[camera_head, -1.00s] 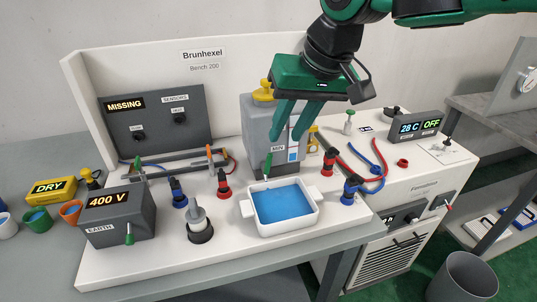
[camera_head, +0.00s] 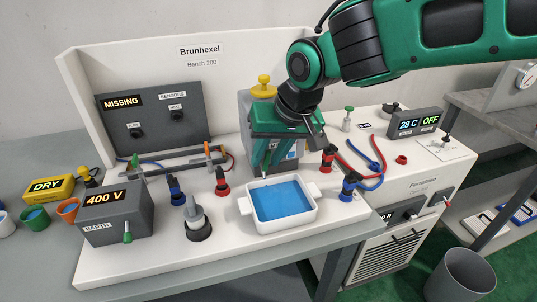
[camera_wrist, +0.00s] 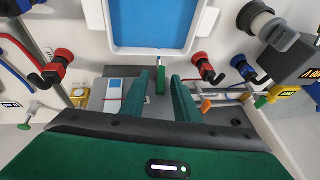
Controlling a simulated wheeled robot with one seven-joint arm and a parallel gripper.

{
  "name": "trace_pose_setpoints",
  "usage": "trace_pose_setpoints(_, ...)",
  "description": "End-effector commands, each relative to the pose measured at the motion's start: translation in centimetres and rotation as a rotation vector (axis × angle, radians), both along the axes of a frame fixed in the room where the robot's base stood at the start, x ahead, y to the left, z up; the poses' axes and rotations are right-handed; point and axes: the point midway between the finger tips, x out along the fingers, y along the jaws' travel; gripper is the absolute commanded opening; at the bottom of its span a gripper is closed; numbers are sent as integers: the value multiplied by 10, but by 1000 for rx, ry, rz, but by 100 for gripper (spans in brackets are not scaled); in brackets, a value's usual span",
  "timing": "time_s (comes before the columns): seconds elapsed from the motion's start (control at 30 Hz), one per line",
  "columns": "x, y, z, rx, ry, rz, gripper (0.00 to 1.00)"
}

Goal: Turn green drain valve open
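The green drain valve handle (camera_wrist: 160,80) sits on the front of the grey tank (camera_head: 256,110), above the white tray of blue liquid (camera_head: 245,207). In the wrist view the handle lies between my two green fingertips, with a visible gap on each side. My gripper (camera_wrist: 160,76) is open and points down at the valve. In the head view my gripper (camera_head: 267,172) covers most of the tank's front and the valve, so contact and finger depth cannot be told there.
Red hose couplings (camera_head: 222,182) and blue ones (camera_head: 350,186) stand close on both sides of the tray. The dark 400 V box (camera_head: 112,215) is at front left. A yellow knob (camera_head: 263,86) tops the tank. A chiller display (camera_head: 413,124) stands at right.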

Motion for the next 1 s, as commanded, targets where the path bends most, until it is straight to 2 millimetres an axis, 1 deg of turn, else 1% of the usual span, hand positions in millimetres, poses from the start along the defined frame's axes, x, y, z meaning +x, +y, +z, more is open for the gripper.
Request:
trace_pose_setpoints(0.23,0,0,-1,0,0,0,28)
trace_pose_setpoints(0.27,0,0,-1,0,0,0,26)
trace_pose_setpoints(0.3,0,0,-1,0,0,0,16)
trace_pose_setpoints(0.37,0,0,-1,0,0,0,2)
trace_pose_setpoints(0.4,0,0,-1,0,0,0,0)
trace_pose_setpoints(0.67,1,1,-1,-22,-8,-1,0)
trace_pose_setpoints(1.0,-1,5,-1,-170,-62,-3,0)
